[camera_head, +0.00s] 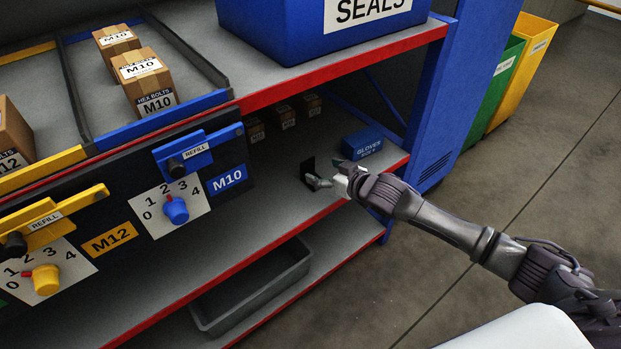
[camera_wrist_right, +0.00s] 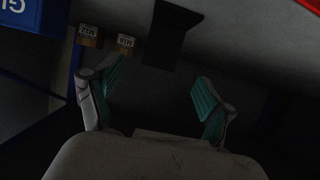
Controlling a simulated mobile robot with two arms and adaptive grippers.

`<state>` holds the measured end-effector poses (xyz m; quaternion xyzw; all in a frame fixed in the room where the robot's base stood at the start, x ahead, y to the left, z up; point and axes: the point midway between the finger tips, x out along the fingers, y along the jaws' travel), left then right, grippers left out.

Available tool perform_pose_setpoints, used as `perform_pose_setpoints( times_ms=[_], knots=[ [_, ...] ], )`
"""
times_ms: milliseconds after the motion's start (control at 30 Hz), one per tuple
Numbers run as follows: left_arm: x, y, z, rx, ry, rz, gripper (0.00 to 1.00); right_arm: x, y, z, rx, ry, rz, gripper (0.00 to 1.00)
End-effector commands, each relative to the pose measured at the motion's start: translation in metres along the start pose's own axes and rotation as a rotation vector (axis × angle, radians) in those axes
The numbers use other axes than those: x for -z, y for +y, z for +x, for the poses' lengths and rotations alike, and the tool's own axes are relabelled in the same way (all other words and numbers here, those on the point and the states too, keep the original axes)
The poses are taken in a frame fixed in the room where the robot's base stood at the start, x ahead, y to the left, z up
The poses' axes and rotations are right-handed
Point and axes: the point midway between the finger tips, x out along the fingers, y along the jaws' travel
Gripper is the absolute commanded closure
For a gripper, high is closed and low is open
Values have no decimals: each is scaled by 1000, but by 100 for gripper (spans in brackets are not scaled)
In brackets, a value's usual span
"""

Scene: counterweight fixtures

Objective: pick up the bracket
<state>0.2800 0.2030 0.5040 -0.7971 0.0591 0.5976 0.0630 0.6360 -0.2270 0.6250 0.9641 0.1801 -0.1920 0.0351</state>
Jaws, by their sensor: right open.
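A black, flat-sided piece that looks like the bracket (camera_head: 308,168) stands on the middle shelf, just beyond my right gripper (camera_head: 320,182) in the head view. In the right wrist view the bracket (camera_wrist_right: 171,34) is a dark angled shape ahead of the fingertips, between their two lines. The right gripper (camera_wrist_right: 158,96) is open with its green-padded fingers apart, and nothing is between them. In the head view the fingertips partly overlap the bracket's lower edge; I cannot tell whether they touch it. My left gripper is not in view.
A blue gloves box (camera_head: 362,145) stands right of the bracket, and small cartons (camera_head: 286,117) stand behind. The red-edged upper shelf (camera_head: 345,62) hangs above, carrying a blue seals bin (camera_head: 290,25). A grey tray (camera_head: 255,290) sits below.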

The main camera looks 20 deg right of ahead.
Motion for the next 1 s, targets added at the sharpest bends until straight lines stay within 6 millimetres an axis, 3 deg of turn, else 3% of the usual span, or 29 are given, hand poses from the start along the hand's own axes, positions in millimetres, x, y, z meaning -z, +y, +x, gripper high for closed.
perform_pose_setpoints(
  times_ms=[100,367,500,700,933,1000],
  knots=[
    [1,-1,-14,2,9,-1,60,-1,1,17,-1,0,-1,19],
    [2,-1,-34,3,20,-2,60,-1,-1,34,0,1,-1,19],
    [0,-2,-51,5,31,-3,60,-1,-2,56,-1,2,-2,19],
    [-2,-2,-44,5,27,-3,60,-1,-2,74,-1,0,-2,19],
    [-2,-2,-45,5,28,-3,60,0,-2,75,-1,-1,-1,19],
    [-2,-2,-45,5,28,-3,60,0,-2,75,-1,-1,-1,30]
  ],
)
